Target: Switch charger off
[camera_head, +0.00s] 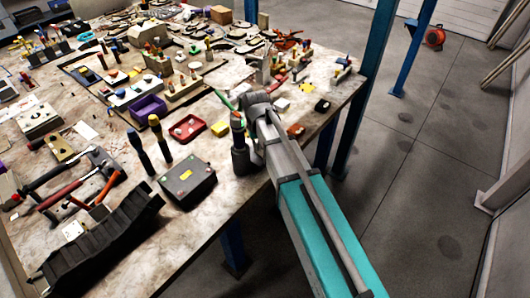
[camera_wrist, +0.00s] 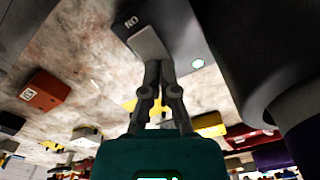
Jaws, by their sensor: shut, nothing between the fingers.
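The charger (camera_wrist: 187,38) is a dark block filling the top middle of the wrist view. Its pale grey switch (camera_wrist: 148,42) has an upside-down "ON" mark beside it. A small whitish-green light (camera_wrist: 197,63) glows on the charger's face. My gripper (camera_wrist: 152,64) is shut and empty, its fingertips at the switch's lower edge; I cannot tell whether they touch it. In the head view, a dark upright object (camera_head: 241,160), probably on the charger, stands at the table's near right edge; my arm hides my fingers there.
A large dark rounded body (camera_wrist: 240,60) fills the wrist view's right side. On the table, a black box (camera_head: 187,182) lies left of my arm, with a yellow block (camera_head: 221,128) and a red tray (camera_head: 188,127) behind it. Open floor lies right of the table edge.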

